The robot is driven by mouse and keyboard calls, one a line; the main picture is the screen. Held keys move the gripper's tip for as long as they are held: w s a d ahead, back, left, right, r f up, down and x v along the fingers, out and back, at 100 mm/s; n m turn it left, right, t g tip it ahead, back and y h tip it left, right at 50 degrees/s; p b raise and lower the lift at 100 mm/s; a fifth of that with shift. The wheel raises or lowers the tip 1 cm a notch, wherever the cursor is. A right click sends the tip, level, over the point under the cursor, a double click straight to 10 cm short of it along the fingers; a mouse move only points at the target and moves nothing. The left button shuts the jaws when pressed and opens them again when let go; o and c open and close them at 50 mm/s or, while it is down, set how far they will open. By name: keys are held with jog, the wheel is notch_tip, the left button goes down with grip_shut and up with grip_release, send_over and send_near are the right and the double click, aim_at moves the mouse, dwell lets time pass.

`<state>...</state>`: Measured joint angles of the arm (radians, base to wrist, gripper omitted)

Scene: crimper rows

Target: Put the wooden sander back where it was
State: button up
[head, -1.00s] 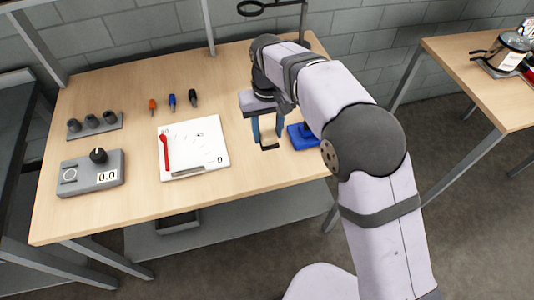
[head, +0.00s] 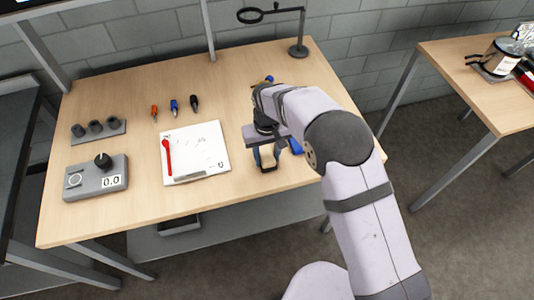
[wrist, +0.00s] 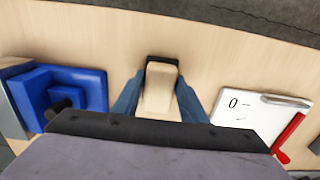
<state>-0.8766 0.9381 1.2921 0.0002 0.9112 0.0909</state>
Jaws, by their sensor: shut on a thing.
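The wooden sander (head: 267,157) is a pale wood block with a black end. In the wrist view the wooden sander (wrist: 161,90) stands between my two blue fingers, its black end pointing away from me. My gripper (head: 267,160) is shut on it, over the right part of the table near the front. I cannot tell whether the sander touches the tabletop. A blue stepped block (wrist: 92,88) with a dark part lies left of the sander in the wrist view. In the head view this blue block (head: 296,146) is mostly hidden behind my arm.
A white board (head: 205,150) with a red tool (head: 168,158) lies left of my gripper. Further left are a grey box with a display (head: 85,182) and a grey rack (head: 98,137). Several small drivers (head: 174,107) stand behind the board. A magnifier stand (head: 298,50) is at the back right.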

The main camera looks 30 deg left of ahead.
aim_at(267, 156)
jog(key=shift+f, duration=0.15)
jog(key=shift+f, duration=0.1)
jog(key=o, duration=1)
notch_tip(267, 156, up, 12)
jog(key=b, duration=0.4)
jog(key=shift+r, duration=0.25)
